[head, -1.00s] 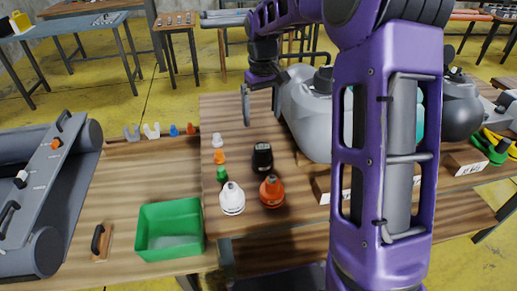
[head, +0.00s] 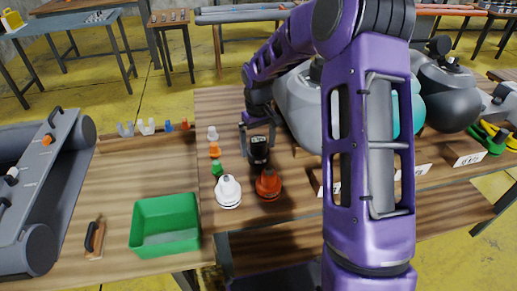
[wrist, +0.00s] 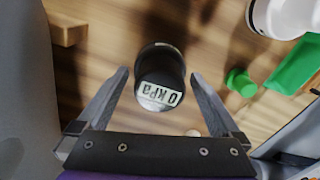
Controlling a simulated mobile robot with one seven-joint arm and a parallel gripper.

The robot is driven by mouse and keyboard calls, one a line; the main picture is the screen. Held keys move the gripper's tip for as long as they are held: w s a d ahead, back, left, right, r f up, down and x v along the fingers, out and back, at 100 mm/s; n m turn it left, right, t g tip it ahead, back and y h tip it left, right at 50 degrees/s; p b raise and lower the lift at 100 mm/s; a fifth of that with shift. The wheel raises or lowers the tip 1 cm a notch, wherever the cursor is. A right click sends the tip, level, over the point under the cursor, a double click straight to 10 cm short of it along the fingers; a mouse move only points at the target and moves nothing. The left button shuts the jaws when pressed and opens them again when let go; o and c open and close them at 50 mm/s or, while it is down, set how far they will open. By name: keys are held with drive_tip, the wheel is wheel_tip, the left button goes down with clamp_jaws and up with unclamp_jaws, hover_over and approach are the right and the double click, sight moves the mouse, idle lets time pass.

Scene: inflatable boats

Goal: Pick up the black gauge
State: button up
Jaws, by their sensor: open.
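The black gauge (head: 259,151) stands on the wooden table in the head view, behind the orange-red cap-shaped piece (head: 268,184). In the wrist view my gripper (wrist: 162,92) is open, with a gap between each finger and the gauge. Whether the fingertips reach down to table height is hard to tell.
A white bottle-like piece (head: 228,191), a small green piece (head: 217,168) and a small orange piece (head: 215,149) stand left of the gauge. A green bin (head: 165,226) is at the front left. Grey rounded pump bodies (head: 298,105) stand close on the right.

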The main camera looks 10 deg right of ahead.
sight(258, 152)
wheel_tip(258, 152, down, 3)
drive_tip(key=shift+f, duration=0.1)
drive_tip(key=c, duration=1.3)
drive_tip(key=shift+o, duration=0.2)
drive_tip(key=shift+r, duration=0.2)
